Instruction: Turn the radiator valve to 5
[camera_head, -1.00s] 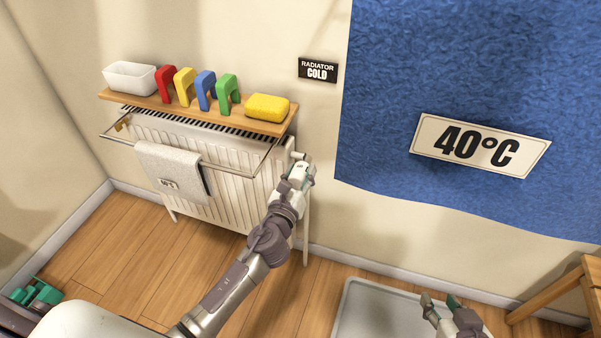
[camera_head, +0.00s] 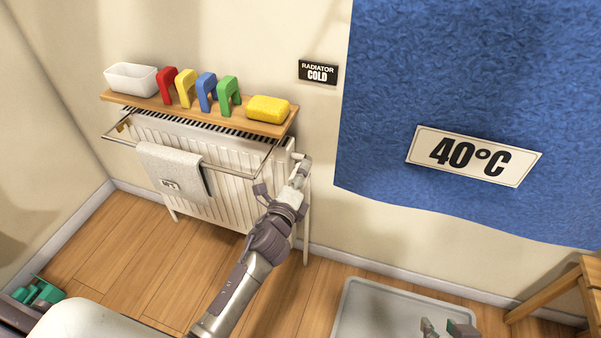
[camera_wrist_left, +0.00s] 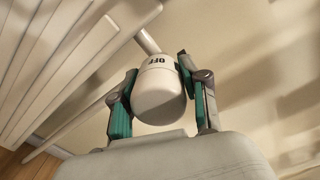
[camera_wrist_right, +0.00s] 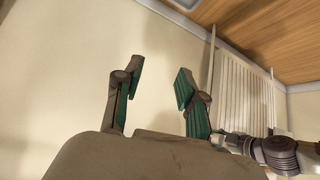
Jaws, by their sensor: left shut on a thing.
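The white radiator (camera_head: 232,196) stands against the wall, with its valve (camera_head: 301,158) at its upper right end. In the left wrist view the valve is a rounded white knob (camera_wrist_left: 160,95) marked OFF, upside down in the picture, on a pipe. My left gripper (camera_head: 297,176) is at the valve; in its wrist view its green-padded fingers (camera_wrist_left: 154,98) are on both sides of the knob, shut on it. The number at the valve's pointer cannot be read. My right gripper (camera_head: 447,328) is open and empty, as its wrist view (camera_wrist_right: 158,82) shows.
A wooden shelf (camera_head: 190,115) above the radiator carries a white tub, coloured arches and a yellow sponge. A towel (camera_head: 172,170) hangs on the front rail. A sign (camera_head: 318,72) reads RADIATOR COLD. A blue cloth with a 40°C sign (camera_head: 473,157) hangs at right. A grey tray (camera_head: 375,310) lies below.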

